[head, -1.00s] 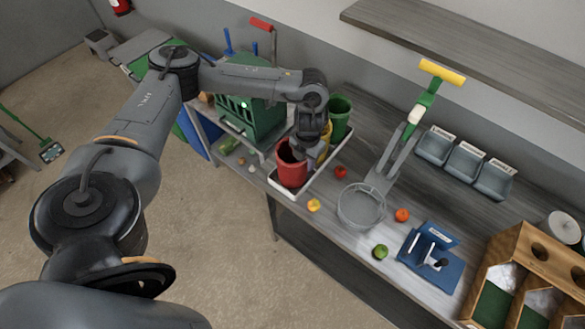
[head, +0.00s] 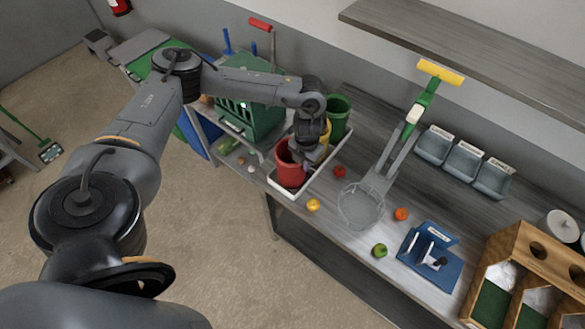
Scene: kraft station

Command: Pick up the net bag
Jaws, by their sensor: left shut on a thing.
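My left gripper (head: 300,153) reaches down at the mouth of a red container (head: 289,170). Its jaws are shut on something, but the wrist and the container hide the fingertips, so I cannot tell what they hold. The red container stands upright at the near end of a white tray (head: 306,188). I cannot make out a net bag for certain. A round, see-through grey form (head: 361,206), which may be mesh, lies on the bench to the right, apart from the gripper. My right gripper is not in view.
A yellow container is partly hidden behind the gripper, with a green one (head: 337,117) beyond it. A green crate (head: 250,118) stands left.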

